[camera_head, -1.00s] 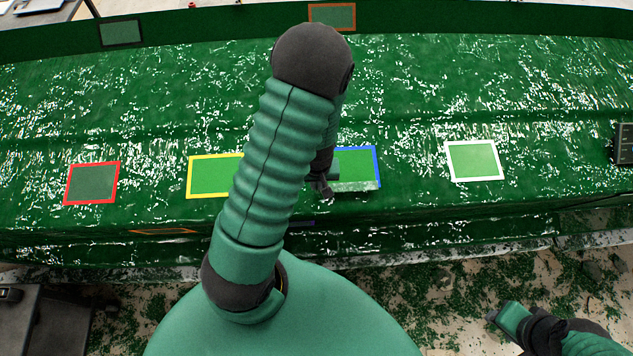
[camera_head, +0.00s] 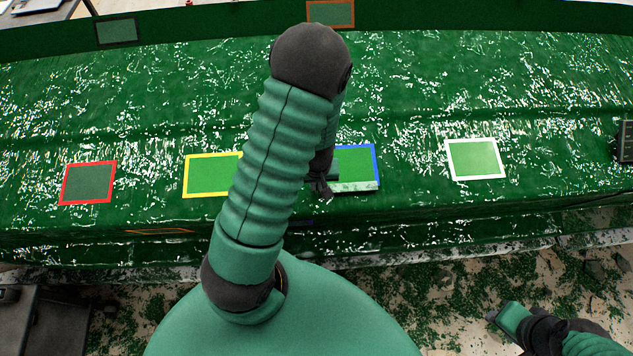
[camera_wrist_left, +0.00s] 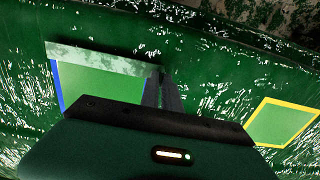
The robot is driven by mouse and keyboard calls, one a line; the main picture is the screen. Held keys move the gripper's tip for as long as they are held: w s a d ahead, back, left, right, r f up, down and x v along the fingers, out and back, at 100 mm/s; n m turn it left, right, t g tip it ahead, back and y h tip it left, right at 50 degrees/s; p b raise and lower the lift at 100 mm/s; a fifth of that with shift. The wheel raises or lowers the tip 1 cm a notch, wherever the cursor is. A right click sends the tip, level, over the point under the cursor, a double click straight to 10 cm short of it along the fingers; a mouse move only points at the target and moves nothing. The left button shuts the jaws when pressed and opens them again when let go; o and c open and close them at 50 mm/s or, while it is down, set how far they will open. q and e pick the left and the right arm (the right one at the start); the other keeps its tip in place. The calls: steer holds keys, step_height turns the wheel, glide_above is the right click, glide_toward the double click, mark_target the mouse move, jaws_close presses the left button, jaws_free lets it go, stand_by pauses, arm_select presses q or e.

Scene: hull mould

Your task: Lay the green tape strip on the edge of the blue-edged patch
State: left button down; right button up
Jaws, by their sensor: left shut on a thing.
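The blue-edged patch (camera_head: 358,164) lies on the green hull, with its left part hidden behind my left arm. The pale green tape strip (camera_head: 355,187) runs along the patch's near edge. In the left wrist view the strip (camera_wrist_left: 100,58) covers that edge of the patch (camera_wrist_left: 95,85), and blue shows below its outer end. My left gripper (camera_head: 321,188) is shut on the strip's other end; its fingers also show in the left wrist view (camera_wrist_left: 163,88). I cannot tell whether the strip touches the hull. My right gripper (camera_head: 495,316) is low at the right, away from the hull.
A yellow-edged patch (camera_head: 205,174) and a red-edged patch (camera_head: 88,183) lie to the left, and a white-edged patch (camera_head: 475,158) to the right. Dark and orange-edged patches (camera_head: 331,13) are at the far wall. Green scraps litter the floor (camera_head: 430,305).

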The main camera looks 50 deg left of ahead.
arm_select(q)
steer(key=shift+f, duration=0.25)
steer(key=shift+f+b, duration=0.25)
steer(key=shift+b, duration=0.2)
stand_by(0.6)
steer(key=c, duration=0.9)
jaws_free()
steer(key=shift+c, duration=0.2)
steer(key=r+p, duration=0.6)
steer(key=r, duration=0.1)
steer(key=shift+s+d+r, duration=0.1)
steer(key=shift+s+d, duration=0.15)
steer(key=shift+d, duration=0.1)
